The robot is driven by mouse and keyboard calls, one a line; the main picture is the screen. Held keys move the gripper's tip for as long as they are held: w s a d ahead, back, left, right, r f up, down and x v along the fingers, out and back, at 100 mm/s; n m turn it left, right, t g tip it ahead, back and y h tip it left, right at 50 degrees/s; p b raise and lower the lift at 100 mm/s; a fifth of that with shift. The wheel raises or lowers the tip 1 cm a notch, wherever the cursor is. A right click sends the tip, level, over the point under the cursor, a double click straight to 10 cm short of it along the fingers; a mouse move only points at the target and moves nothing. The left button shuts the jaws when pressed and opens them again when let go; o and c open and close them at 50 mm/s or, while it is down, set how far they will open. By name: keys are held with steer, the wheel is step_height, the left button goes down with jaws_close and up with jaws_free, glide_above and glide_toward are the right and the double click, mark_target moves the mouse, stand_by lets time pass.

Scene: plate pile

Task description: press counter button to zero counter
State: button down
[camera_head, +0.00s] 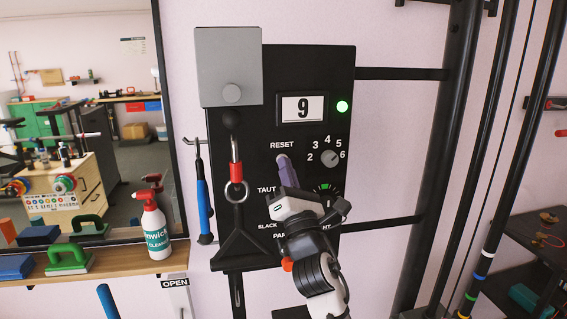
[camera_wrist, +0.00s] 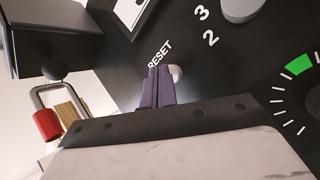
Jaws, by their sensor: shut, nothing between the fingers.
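The counter display (camera_head: 303,107) reads 9 on the black panel (camera_head: 335,215), with a lit green light (camera_head: 342,107) beside it. The RESET button is a pale round knob below the RESET label; its edge shows in the wrist view (camera_wrist: 177,73) beside my fingertips. My gripper (camera_head: 283,161) is shut and empty, with its purple fingers pointing at the panel just under the label. In the wrist view the closed fingers (camera_wrist: 156,86) overlap the button and hide part of it. I cannot tell whether they touch it.
A numbered dial (camera_head: 329,158) sits right of the fingers, and a green-marked gauge (camera_head: 325,188) is below it. A shelf (camera_head: 110,257) holds a spray bottle (camera_head: 155,228) further left.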

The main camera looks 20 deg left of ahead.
steer(key=shift+w+r, duration=0.1)
steer(key=shift+w, duration=0.1)
steer(key=shift+w+a, duration=0.25)
steer(key=shift+a, duration=0.05)
stand_by(0.7)
steer(key=shift+b, duration=0.35)
steer(key=shift+s+d+f+b, duration=0.1)
steer(key=shift+f+b, duration=0.35)
steer(key=shift+f, duration=0.1)
steer(key=shift+d+f, duration=0.1)
steer(key=shift+d, duration=0.05)
steer(key=shift+s, duration=0.1)
steer(key=shift+s+d+f+b, duration=0.25)
steer(key=shift+s+d+b, duration=0.25)
steer(key=shift+s+b, duration=0.15)
steer(key=shift+s+d+r+b, duration=0.15)
steer(key=shift+s+d+b, duration=0.25)
steer(key=shift+s+d, duration=0.35)
steer(key=shift+s+d+r+b, duration=0.15)
steer(key=shift+s+d+b, duration=0.25)
steer(key=shift+s, duration=0.55)
